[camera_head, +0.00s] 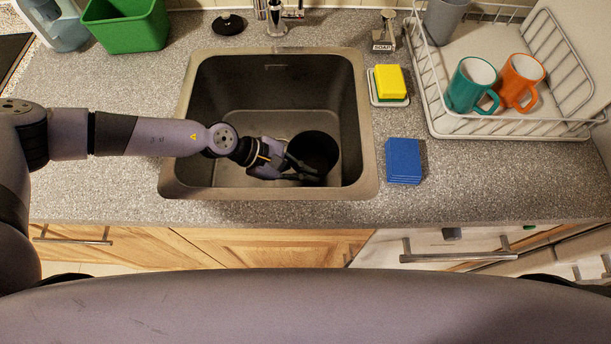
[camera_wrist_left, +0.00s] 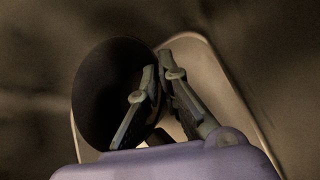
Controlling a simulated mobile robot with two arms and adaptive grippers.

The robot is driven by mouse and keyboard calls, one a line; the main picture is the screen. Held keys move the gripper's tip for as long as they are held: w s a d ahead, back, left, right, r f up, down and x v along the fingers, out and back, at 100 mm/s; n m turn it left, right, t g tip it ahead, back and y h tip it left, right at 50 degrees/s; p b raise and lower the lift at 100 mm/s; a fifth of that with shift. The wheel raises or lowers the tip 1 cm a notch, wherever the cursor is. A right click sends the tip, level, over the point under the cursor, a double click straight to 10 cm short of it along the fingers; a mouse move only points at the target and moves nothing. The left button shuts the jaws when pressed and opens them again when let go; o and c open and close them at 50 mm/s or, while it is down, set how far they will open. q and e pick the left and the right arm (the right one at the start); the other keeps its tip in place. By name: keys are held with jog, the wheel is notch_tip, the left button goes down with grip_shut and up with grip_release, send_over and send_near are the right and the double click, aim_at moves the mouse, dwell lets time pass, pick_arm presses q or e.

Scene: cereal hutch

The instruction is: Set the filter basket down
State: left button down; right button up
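The filter basket (camera_head: 316,148) is a black round cup inside the sink (camera_head: 365,130), toward its right side. My left gripper (camera_head: 303,169) reaches down into the sink at the basket's near left edge. In the left wrist view the basket (camera_wrist_left: 98,95) is a dark round shape on the left. The left gripper's fingers (camera_wrist_left: 158,66) are close together there, one over the basket's dark opening and one outside its rim, with the basket's wall pinched between them. Whether the basket's underside touches the sink floor cannot be told. My right gripper is not in view.
A dish rack (camera_head: 510,128) holds a teal mug (camera_head: 469,86) and an orange mug (camera_head: 520,80). A green bin (camera_head: 130,28) stands back left. Counter left of the sink is clear.

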pick_arm(q)
notch_tip(320, 180, down, 2)
jog(key=shift+f, duration=0.2)
jog(key=shift+f, duration=0.1)
jog(key=c, duration=1.8)
grip_release()
jog(key=b+v, duration=0.1)
jog(key=v, duration=1.1)
jog(key=shift+b, duration=0.3)
